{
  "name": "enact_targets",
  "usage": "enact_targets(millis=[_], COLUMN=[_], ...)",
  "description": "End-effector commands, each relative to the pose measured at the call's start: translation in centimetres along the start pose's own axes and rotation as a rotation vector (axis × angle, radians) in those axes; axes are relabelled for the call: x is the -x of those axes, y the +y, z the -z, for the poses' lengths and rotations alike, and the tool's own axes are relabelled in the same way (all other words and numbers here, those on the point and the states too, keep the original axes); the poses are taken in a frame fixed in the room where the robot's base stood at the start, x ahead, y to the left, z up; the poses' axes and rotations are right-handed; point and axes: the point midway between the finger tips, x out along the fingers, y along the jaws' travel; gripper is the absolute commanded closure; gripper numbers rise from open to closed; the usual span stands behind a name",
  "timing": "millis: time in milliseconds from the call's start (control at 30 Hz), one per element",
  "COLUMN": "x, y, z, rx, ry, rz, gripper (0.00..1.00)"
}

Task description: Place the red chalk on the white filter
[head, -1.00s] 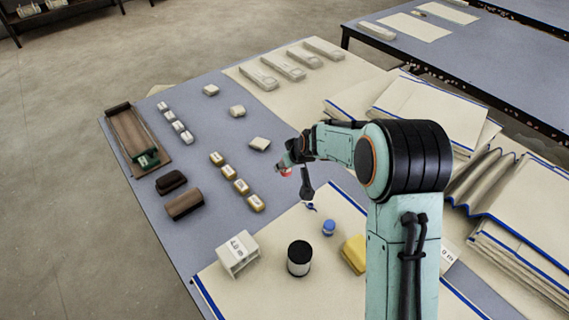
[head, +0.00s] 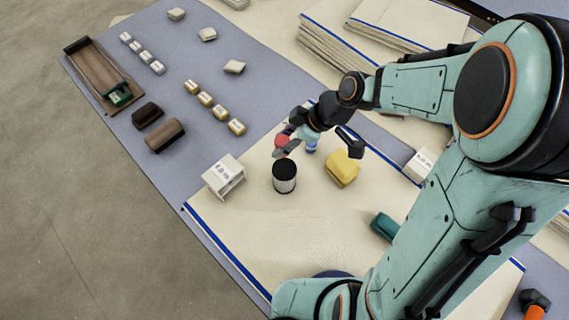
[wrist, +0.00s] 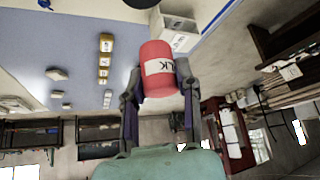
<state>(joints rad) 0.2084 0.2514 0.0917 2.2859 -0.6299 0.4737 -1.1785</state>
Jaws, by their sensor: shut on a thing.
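The red chalk (head: 281,140) is a red cylinder with a white label, partly hidden by the fingers in the head view. In the wrist view the chalk (wrist: 158,52) sits tilted between both fingers. My gripper (wrist: 158,88) is shut on it and holds it above the table. I cannot tell which white thing is the filter. The white box (wrist: 181,38) also shows beyond the chalk in the wrist view.
A blue item (head: 311,146) and a yellow block (head: 342,168) stand close to my gripper. A teal item (head: 384,227) lies nearer. Yellow-sided blocks (head: 206,99) stand in a row at the left. The cream cloth (head: 255,235) is bare in front of the black-topped cylinder.

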Motion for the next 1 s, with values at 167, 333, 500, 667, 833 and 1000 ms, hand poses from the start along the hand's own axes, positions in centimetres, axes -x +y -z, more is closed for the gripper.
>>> enact_targets(millis=[167,333,500,667,833,1000], x=[-2.2,-4.0,-6.0,-6.2,-6.3,-6.4], y=[0.2,0.2,0.3,0.3,0.3,0.3], z=[-1.9,-3.0,-4.3,-4.5,-4.5,-4.6], rx=[-0.017,-0.017,-0.017,-0.014,-0.014,-0.014], ry=[0.0,-0.001,-0.001,-0.002,-0.001,-0.001], rz=[-0.002,-0.003,-0.006,-0.008,-0.008,-0.009], gripper=[1.0,1.0,1.0,1.0,1.0,0.43])
